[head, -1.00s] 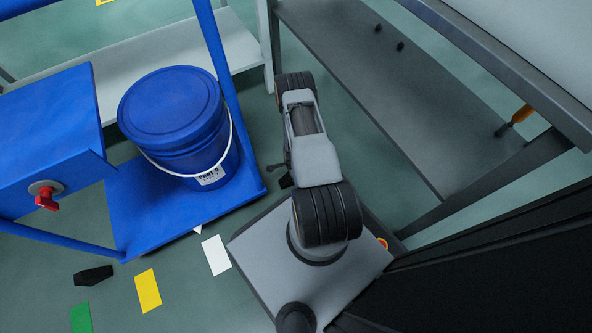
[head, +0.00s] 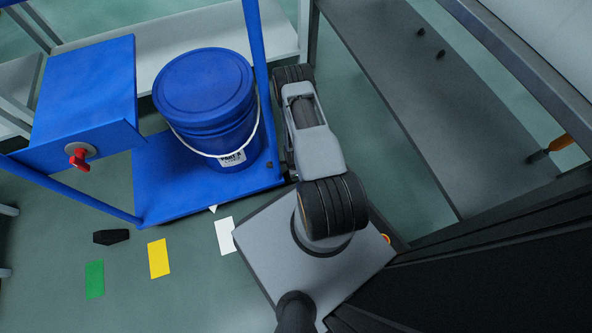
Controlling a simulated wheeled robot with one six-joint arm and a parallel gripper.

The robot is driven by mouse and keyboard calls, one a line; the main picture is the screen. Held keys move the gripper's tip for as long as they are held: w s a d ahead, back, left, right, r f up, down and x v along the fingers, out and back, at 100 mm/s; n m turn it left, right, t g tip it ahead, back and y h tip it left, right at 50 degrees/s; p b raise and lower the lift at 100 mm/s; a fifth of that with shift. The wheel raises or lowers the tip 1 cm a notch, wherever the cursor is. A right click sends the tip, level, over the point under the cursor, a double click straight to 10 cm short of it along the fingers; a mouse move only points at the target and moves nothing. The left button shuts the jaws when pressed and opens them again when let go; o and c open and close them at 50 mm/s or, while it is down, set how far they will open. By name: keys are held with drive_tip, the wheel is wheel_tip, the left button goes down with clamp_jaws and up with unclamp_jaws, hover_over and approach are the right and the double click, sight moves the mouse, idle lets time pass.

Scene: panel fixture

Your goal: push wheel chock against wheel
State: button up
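A small black block, which looks like the wheel chock (head: 111,237), lies on the green floor at the lower left. It is in front of the blue cart (head: 180,205) and apart from it. No wheel of the cart shows clearly; the cart's deck hides the space under it. My arm rises from my base at the middle and reaches away, beside the cart's right edge. My gripper is not visible; the arm's far links hide that end. Nothing of mine touches the chock in this view.
A blue lidded bucket (head: 205,95) stands on the cart. A red knob (head: 79,157) sticks out of the cart's blue box. Green (head: 95,280), yellow (head: 159,258) and white (head: 225,236) cards lie on the floor. A grey shelf (head: 430,110) stands at right.

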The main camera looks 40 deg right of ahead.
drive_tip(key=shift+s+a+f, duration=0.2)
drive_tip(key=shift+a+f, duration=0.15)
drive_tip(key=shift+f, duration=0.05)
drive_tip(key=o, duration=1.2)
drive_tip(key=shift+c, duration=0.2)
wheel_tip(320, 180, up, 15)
drive_tip(key=p, duration=0.6)
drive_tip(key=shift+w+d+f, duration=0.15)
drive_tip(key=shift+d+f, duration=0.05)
